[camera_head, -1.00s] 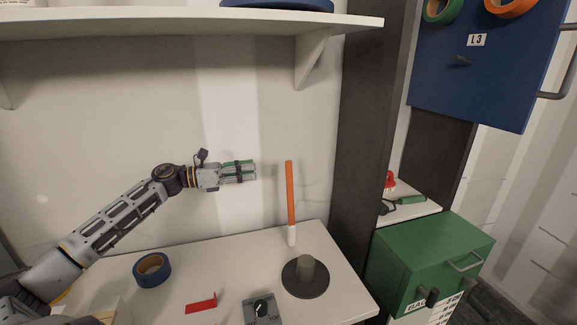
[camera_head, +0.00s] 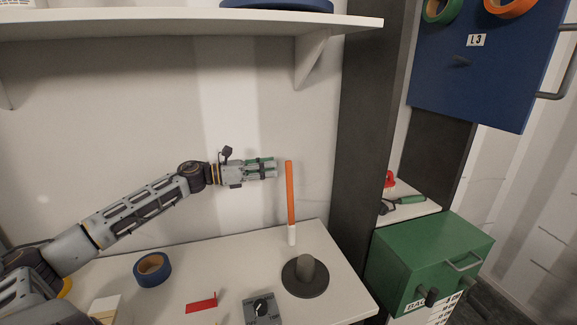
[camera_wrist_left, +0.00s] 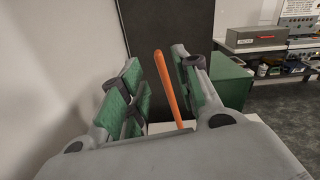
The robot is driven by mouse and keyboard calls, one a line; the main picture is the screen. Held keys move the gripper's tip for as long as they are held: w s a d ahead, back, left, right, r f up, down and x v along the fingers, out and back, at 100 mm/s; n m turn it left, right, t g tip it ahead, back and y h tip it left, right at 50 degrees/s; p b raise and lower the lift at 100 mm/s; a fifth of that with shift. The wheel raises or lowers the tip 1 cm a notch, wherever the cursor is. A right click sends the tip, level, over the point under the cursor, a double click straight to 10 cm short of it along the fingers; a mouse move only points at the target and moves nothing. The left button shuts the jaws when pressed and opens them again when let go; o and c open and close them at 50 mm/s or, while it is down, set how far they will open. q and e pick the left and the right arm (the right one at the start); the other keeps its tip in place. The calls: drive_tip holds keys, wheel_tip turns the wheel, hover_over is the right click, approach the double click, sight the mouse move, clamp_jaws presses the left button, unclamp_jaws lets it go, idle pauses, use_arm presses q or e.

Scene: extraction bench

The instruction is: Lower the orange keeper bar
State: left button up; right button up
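The orange keeper bar (camera_head: 291,196) stands nearly upright above the back of the bench, with a white lower end. My left gripper (camera_head: 273,168) is just left of the bar's upper part, pointing right at it, with a small gap. In the left wrist view the green-padded fingers (camera_wrist_left: 172,85) are apart, and the orange bar (camera_wrist_left: 171,88) shows in the gap between them, seemingly beyond the tips. Nothing is held. The bar's lower part is hidden there by the gripper body. My right gripper is not in view.
A dark round base with a grey post (camera_head: 306,272) stands in front of the bar. A blue tape roll (camera_head: 152,269), a red piece (camera_head: 201,303) and a grey knob box (camera_head: 262,309) lie on the bench. A shelf (camera_head: 180,24) hangs above; a dark upright (camera_head: 365,150) stands right.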

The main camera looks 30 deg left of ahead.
sight(287, 173)
use_arm(q)
drive_tip(key=shift+x, duration=2.15)
drive_tip(key=shift+w+d+p, duration=0.15)
drive_tip(key=shift+w+p, duration=0.15)
drive_tip(key=shift+p, duration=0.05)
drive_tip(key=shift+p+x, duration=0.3)
drive_tip(key=shift+x, duration=0.55)
drive_tip(key=shift+w+d, duration=0.1)
drive_tip(key=shift+d, duration=0.05)
clamp_jaws()
